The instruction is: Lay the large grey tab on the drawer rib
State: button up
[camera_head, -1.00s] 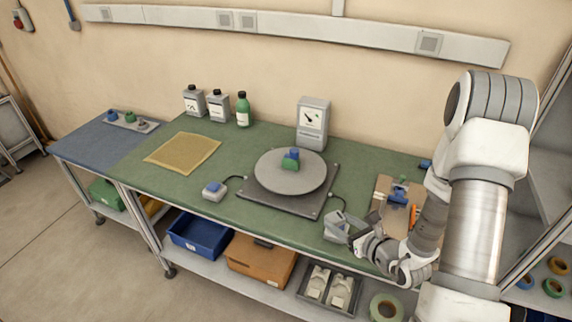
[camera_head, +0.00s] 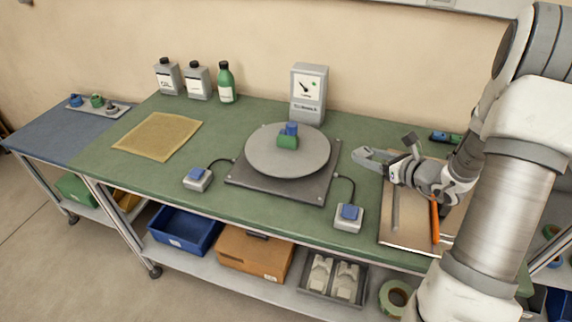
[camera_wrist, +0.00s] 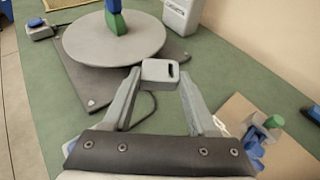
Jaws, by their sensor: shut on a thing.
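My gripper (camera_wrist: 160,78) is shut on a grey tab (camera_wrist: 160,70), a rounded block with a dark slot, held between its fingertips. In the head view my gripper (camera_head: 366,156) is above the bench, right of the turntable, with its fingers pointing left. The tab is hard to tell from the fingers there. I cannot pick out a drawer rib for certain.
The turntable (camera_head: 262,158) bears a green block (camera_head: 288,143) with a blue one on top. A meter (camera_head: 309,92) stands behind it. Switch boxes (camera_head: 198,179) (camera_head: 348,217) with cables sit in front. A board (camera_head: 402,238) with an orange pen (camera_head: 435,221) lies right.

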jog(key=d+b, duration=0.5)
jog(key=d, duration=0.4)
jog(key=m+h+b, duration=0.1)
jog(key=b, duration=0.1)
send_over(351, 182)
notch_tip(351, 182, down, 7)
jog(key=shift+f, duration=0.1)
jog(key=shift+f+b, duration=0.7)
jog(key=shift+f, duration=1.15)
jog(key=shift+f, duration=0.15)
jog(key=o, duration=1.3)
